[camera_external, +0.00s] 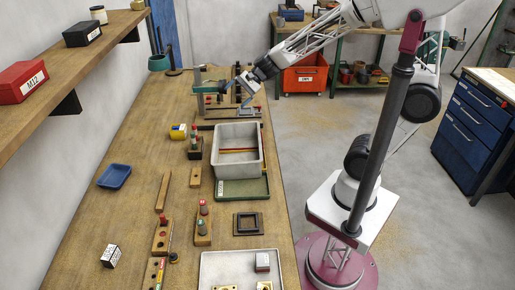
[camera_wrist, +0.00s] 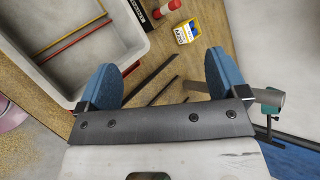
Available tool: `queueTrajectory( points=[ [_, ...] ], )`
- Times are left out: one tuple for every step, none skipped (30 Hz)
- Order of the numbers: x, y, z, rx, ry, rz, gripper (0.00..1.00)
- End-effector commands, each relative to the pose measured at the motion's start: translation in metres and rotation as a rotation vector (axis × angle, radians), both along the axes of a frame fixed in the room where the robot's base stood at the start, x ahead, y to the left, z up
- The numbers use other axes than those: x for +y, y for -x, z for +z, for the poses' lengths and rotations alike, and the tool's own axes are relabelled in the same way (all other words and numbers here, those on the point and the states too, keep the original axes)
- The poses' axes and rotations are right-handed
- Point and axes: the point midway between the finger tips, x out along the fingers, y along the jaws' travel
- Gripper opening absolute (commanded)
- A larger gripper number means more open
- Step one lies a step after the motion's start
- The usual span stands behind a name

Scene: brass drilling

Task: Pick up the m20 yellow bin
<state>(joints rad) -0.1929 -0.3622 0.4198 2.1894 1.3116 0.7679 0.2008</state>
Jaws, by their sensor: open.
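The small yellow bin (camera_external: 179,131), with blue and white on it, stands on the workbench left of the grey tray. In the wrist view the yellow bin (camera_wrist: 187,32) shows its label near the top, beyond my gripper's fingers. My gripper (camera_external: 246,92) is over the far part of the bench, to the right of and farther back than the bin. In the wrist view my gripper (camera_wrist: 160,75) has its two blue finger pads wide apart, with nothing held between them. The bin is apart from the fingers.
A deep grey tray (camera_external: 259,155) holds red and yellow rods. A green clamp-like tool (camera_external: 209,89) is near my gripper. A blue dish (camera_external: 115,176) lies at left; bench around it is clear.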

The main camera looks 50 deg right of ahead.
Motion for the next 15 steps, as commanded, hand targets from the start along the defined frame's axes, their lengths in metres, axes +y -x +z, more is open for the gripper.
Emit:
queueTrajectory(
  points=[
    [0.010, -0.011, -0.005, 0.028, -0.039, -0.035, 0.92],
    [0.014, -0.017, -0.007, 0.043, -0.065, -0.061, 0.92],
    [0.020, -0.026, -0.010, 0.065, -0.098, -0.095, 0.92],
    [0.025, -0.032, -0.013, 0.082, -0.123, -0.120, 0.92],
    [0.029, -0.039, -0.016, 0.098, -0.146, -0.144, 0.92],
    [0.035, -0.047, -0.020, 0.121, -0.178, -0.178, 0.92],
    [0.040, -0.053, -0.022, 0.138, -0.202, -0.203, 0.92],
    [0.043, -0.060, -0.025, 0.155, -0.225, -0.230, 0.92],
    [0.049, -0.068, -0.030, 0.180, -0.255, -0.265, 0.92],
    [0.053, -0.074, -0.034, 0.198, -0.277, -0.292, 0.92],
    [0.057, -0.080, -0.037, 0.215, -0.300, -0.316, 0.92],
    [0.062, -0.087, -0.043, 0.239, -0.330, -0.352, 0.92],
    [0.065, -0.093, -0.048, 0.258, -0.351, -0.379, 0.92],
    [0.069, -0.099, -0.052, 0.276, -0.372, -0.406, 0.92],
    [0.073, -0.106, -0.058, 0.302, -0.400, -0.443, 0.92]
  ],
)
